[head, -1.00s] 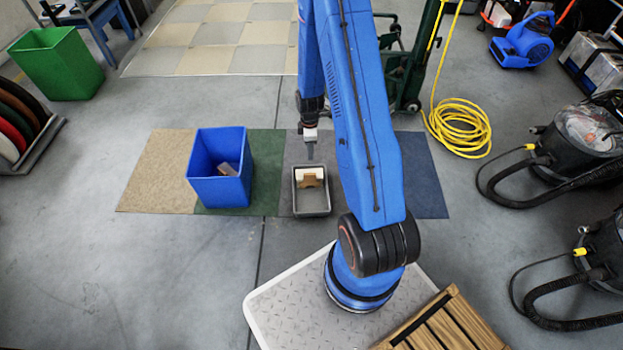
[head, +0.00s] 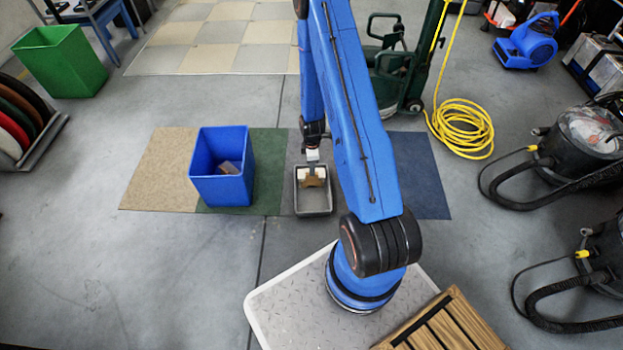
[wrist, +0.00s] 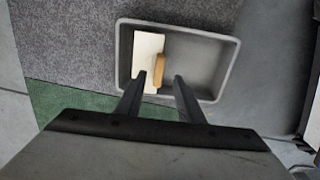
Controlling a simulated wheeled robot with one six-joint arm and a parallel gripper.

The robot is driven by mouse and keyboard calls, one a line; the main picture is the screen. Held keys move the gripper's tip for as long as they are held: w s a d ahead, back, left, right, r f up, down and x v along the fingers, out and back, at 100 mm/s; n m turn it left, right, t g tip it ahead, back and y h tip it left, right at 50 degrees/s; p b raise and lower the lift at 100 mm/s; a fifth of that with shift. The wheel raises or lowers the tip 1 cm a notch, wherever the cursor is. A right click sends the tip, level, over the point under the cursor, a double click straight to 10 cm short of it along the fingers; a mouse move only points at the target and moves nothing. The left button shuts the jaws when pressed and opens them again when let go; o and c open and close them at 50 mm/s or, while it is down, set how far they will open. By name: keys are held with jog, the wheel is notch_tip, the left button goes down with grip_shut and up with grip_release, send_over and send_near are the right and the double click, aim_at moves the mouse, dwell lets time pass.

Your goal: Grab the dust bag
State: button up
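The dust bag, which I take to be the tan piece with a pale flat panel, lies in a shallow grey tray (head: 314,211). In the head view the bag (head: 314,182) is partly covered by my gripper (head: 312,168). In the wrist view the pale panel (wrist: 147,55) is at the tray's left side, with a tan edge to its right. My gripper (wrist: 159,77) is open above the tray. Its fingertips are apart, with the tan part showing between and just beyond them. I cannot tell whether either finger touches the bag.
A blue bin (head: 220,190) with small items inside stands left of the tray. The tray's right part (wrist: 205,65) is empty. Coloured floor mats lie beneath. A yellow hose (head: 462,128) and black vacuums (head: 592,135) are to the right. A green bin (head: 60,62) stands far left.

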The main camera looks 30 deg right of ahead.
aim_at(306, 180)
jog(key=shift+w+f, duration=0.15)
jog(key=shift+f, duration=2.45)
grip_shut()
